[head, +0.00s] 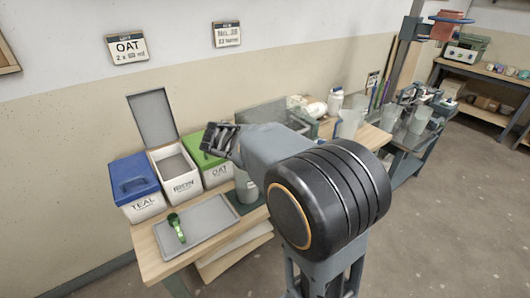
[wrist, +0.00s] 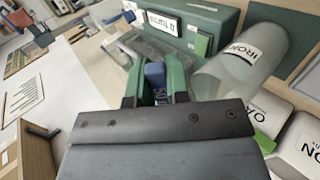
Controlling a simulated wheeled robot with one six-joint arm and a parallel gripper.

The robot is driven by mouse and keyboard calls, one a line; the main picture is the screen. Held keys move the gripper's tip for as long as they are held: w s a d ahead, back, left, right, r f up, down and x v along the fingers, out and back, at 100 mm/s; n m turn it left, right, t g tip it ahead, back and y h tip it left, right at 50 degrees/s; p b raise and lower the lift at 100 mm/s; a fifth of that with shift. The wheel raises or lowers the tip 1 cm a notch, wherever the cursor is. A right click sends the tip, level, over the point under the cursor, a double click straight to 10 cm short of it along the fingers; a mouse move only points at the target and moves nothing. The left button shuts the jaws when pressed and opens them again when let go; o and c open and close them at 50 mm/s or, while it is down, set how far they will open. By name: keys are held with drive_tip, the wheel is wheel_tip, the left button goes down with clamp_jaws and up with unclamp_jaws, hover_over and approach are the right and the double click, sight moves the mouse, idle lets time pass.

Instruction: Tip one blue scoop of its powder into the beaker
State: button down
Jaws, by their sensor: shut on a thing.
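My gripper (wrist: 155,88) is shut on a blue scoop (wrist: 155,72), with its green fingers on either side of the handle. In the head view my gripper (head: 220,137) is raised above the bins, and I cannot make out the scoop there. The scoop's bowl and any powder in it are not clear. A pale cylindrical beaker labelled IRON (wrist: 238,62) is to the right of the fingers in the wrist view, apart from them. In the head view a grey beaker (head: 247,190) stands below my arm, partly hidden by it.
A blue-lidded TEAL bin (head: 137,190), an open IRON bin (head: 174,168) and a green-lidded OAT bin (head: 213,170) line the wall. A tray (head: 205,232) holds a green scoop (head: 176,228). A green device with a display (wrist: 190,28) stands beyond my fingers.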

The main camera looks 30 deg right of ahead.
drive_tip(key=shift+r+y+p, duration=0.5)
drive_tip(key=shift+y+p, duration=0.5)
drive_tip(key=shift+p, duration=0.75)
drive_tip(key=shift+r+y+p, duration=0.45)
drive_tip(key=shift+y+p, duration=0.55)
drive_tip(key=shift+p, duration=0.75)
drive_tip(key=r+y+p, duration=0.1)
drive_tip(key=y+p, duration=0.1)
drive_tip(key=p, duration=0.2)
drive_tip(key=g+y+p, duration=0.1)
drive_tip(key=y+p, duration=0.1)
drive_tip(key=p, duration=0.2)
drive_tip(key=shift+r, duration=0.35)
drive_tip(key=shift+y+p, duration=0.85)
drive_tip(key=shift+y, duration=0.05)
